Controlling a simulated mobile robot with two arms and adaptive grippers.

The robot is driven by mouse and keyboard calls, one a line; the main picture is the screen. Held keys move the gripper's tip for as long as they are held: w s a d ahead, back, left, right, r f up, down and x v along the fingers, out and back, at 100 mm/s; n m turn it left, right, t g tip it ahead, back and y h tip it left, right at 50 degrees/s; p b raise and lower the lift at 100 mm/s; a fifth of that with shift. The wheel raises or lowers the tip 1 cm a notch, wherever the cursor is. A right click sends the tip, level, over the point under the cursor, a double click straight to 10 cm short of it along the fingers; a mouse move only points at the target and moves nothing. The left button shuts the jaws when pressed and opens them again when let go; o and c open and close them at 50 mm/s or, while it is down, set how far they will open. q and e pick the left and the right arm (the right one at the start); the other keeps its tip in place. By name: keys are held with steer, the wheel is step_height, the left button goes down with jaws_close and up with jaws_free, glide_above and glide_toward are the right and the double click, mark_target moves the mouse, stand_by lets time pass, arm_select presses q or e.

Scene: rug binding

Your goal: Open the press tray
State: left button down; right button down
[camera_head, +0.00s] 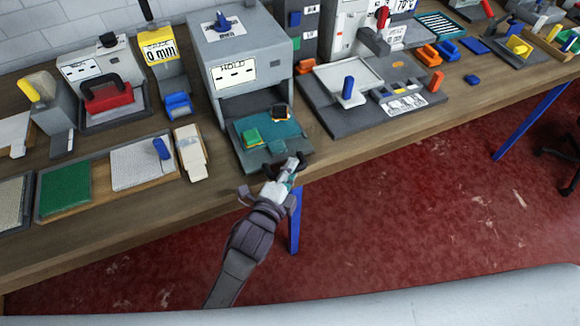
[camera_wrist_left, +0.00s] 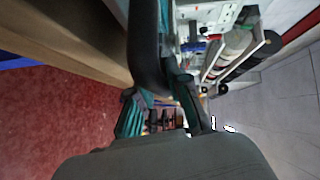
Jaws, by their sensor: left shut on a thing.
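The press (camera_head: 240,72) is a grey box with a "HOLD" label on its front and an open bay below. Its tray (camera_head: 262,153) juts out of the bay toward the bench's front edge. A teal mat (camera_head: 283,131) lies on the tray, with a green block (camera_head: 251,139) and a small dark-and-orange piece (camera_head: 280,112) on it. My left gripper (camera_head: 287,169) is at the tray's front edge, shut on the dark tray handle (camera_head: 303,158). In the left wrist view a dark bar (camera_wrist_left: 146,50) runs close to the camera, and the grip is partly hidden. My right gripper is out of view.
Left of the tray stand a cream block (camera_head: 190,150), a blue piece (camera_head: 177,104) and a yellow timer (camera_head: 158,45). Right of it is a grey station with a blue handle (camera_head: 348,88). Open red floor (camera_head: 400,220) lies in front of the bench.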

arm_select(q)
steer(key=c, duration=1.1)
jaws_free()
steer(key=v, duration=1.2)
steer(key=shift+f, duration=0.1)
steer(key=s+a+f+n+g+y, duration=0.2)
steer(key=s+a+f+n, duration=0.15)
steer(key=f, duration=0.75)
steer(key=s+a+f+n+g+y, duration=0.1)
steer(key=s+a+f+n+g, duration=0.2)
steer(key=f, duration=0.7)
steer(key=s+a+f+n+g+y, duration=0.1)
steer(key=a+f+n+g+y, duration=0.2)
steer(key=f, duration=0.8)
steer(key=s+a+f+n+g, duration=0.1)
steer(key=s+a+f+n, duration=0.2)
steer(key=s, duration=0.4)
steer(key=s+a+f+n+g+y, duration=0.1)
steer(key=s+a+f+n+g, duration=0.1)
steer(key=s+a+f, duration=0.3)
steer(key=s+a+f+n+g, duration=0.2)
steer(key=s+a+f+n, duration=0.3)
steer(key=s, duration=0.6)
step_height(320, 180, down, 2)
steer(key=shift+s+f+y, duration=0.2)
steer(key=shift+s+y, duration=0.05)
steer(key=shift+y, duration=0.05)
